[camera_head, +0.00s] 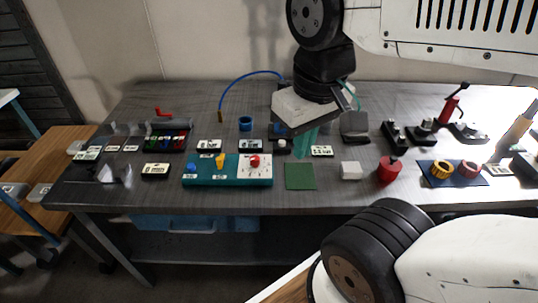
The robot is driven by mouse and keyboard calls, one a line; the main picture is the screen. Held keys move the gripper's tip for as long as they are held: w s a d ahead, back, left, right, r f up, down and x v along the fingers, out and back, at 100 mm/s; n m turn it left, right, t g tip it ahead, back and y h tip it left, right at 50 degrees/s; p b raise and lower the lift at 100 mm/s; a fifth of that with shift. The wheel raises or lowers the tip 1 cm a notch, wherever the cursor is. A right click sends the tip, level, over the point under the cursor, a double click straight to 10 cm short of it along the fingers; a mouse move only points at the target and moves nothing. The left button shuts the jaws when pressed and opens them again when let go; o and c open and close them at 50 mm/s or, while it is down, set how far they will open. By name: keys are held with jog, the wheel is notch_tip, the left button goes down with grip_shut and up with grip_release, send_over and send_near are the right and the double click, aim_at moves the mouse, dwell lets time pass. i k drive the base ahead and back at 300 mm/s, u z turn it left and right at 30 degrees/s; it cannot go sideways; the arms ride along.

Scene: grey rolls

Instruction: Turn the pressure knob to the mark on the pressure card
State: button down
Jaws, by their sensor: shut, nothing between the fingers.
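A red knob (254,160) sits on a white dial plate at the right end of a teal panel (230,182) on the bench. It looks like the pressure knob, but its label and pointer are too small to read. Several white cards with dark print stand around the panel, among them one at the left (156,170), one behind (209,145) and one to the right (321,151). I cannot tell which is the pressure card. My gripper (303,148) points down to the right of the red knob, apart from it. Its teal fingers are shut and empty.
A green mat (300,176), a white block (351,170) and a red canister (389,170) lie to the right. A blue hose (245,78) arches behind. The bench's front strip (300,200) is clear.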

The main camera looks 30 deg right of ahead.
aim_at(254, 160)
jog(key=z, duration=0.05)
jog(key=k, duration=0.45)
jog(key=u, duration=1.05)
jog(key=i, duration=0.65)
jog(key=z, duration=0.5)
